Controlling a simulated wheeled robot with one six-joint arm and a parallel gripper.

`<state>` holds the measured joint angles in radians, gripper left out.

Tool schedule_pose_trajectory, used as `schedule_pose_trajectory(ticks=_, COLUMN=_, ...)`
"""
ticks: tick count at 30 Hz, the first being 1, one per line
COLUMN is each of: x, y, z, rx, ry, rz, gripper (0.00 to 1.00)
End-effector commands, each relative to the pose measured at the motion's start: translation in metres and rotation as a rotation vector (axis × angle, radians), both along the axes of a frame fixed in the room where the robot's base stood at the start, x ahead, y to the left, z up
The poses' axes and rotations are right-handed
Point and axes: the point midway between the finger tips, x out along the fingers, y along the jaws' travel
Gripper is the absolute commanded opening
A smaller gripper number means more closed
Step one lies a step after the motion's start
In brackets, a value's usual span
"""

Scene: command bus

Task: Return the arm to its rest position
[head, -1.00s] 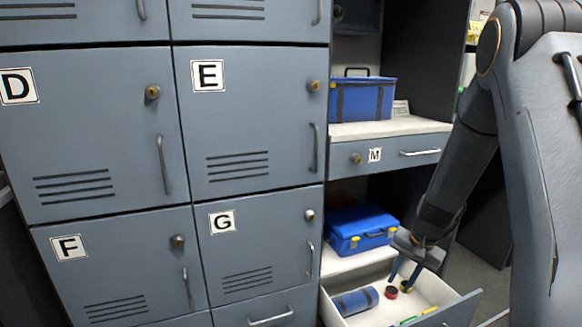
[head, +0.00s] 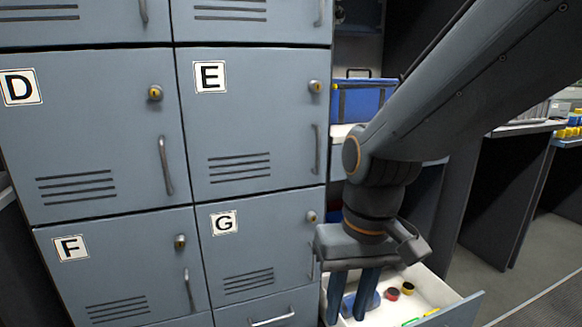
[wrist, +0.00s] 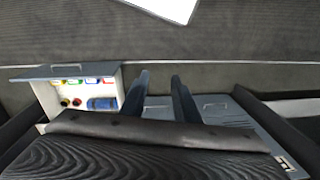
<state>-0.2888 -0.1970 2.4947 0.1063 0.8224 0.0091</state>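My gripper (head: 350,293) hangs from my arm in front of the shelf column, pointing down. Its two fingers are apart with nothing between them, so it is open and empty. In the wrist view my gripper (wrist: 160,92) also shows two spread fingers with a clear gap. The drawer (wrist: 40,73) also shows in the wrist view, left of the fingers.
Grey lockers marked D, E (head: 250,120), F and G (head: 262,250) fill the left. A blue toolbox (head: 355,102) stands on the upper shelf, partly hidden by my arm. Dark desks (head: 515,190) stand at the right, with open floor (head: 500,285) before them.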

Motion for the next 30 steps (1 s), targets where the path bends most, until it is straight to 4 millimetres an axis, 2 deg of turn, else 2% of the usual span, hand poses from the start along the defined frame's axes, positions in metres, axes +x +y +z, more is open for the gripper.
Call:
schedule_pose_trajectory(ticks=8, x=-0.042, y=0.001, z=0.008, rx=-0.026, ry=-0.006, rz=0.112, gripper=0.28)
schedule_pose_trajectory(ticks=20, x=-0.036, y=-0.018, z=0.039, rx=-0.038, ry=-0.002, rz=0.033, gripper=0.28)
schedule_pose_trajectory(ticks=30, x=-0.035, y=-0.053, z=0.086, rx=-0.057, ry=0.004, rz=-0.077, gripper=0.28)
